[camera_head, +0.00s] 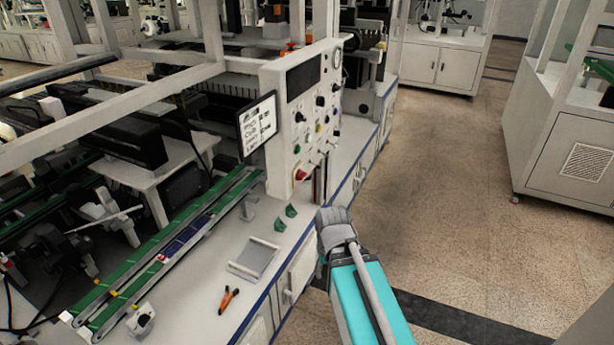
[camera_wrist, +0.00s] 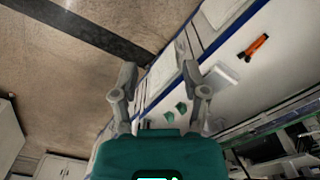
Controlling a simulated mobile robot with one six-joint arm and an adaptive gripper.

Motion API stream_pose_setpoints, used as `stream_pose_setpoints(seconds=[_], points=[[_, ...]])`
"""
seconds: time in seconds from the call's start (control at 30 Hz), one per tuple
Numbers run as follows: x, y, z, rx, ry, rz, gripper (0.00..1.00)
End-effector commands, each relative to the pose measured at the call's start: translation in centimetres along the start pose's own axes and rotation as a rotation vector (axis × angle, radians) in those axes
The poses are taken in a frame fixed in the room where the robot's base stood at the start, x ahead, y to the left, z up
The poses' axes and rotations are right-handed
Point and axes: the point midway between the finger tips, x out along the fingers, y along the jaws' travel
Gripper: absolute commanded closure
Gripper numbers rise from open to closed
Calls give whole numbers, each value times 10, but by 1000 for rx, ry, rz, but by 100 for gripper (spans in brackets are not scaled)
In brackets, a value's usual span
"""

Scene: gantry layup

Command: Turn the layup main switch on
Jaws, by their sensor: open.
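A white control panel (camera_head: 275,79) stands upright on the bench in the head view, with several black knobs (camera_head: 299,117), small coloured buttons and a red knob (camera_head: 301,174) low on its face. I cannot tell which control is the layup main switch; no label is readable. My arm reaches up from the bottom, its wrist below and right of the panel, apart from it. In the wrist view my gripper (camera_wrist: 172,82) is open and empty, its two fingers spread above the floor and bench edge. The panel's controls do not show clearly in the wrist view.
A screen (camera_head: 258,123) is mounted left of the panel. On the bench lie green pieces (camera_head: 285,217), a grey tray (camera_head: 253,259) and orange-handled pliers (camera_head: 229,299). A green conveyor (camera_head: 130,270) runs at left. The floor at right is clear up to other cabinets (camera_head: 560,150).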

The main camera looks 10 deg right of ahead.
Motion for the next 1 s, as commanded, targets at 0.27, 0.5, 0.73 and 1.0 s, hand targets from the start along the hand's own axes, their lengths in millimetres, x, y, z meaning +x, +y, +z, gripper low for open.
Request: stream_pose_setpoints(seconds=[0.27, 0.5, 0.73, 1.0], points=[[4, -8, -10, -40, 11, -61, 11], [8, -26, -40, -181, 82, -261, 11], [0, -26, -85, -375, 276, -513, 11], [-31, -5, -140, -566, 635, -721, 11]])
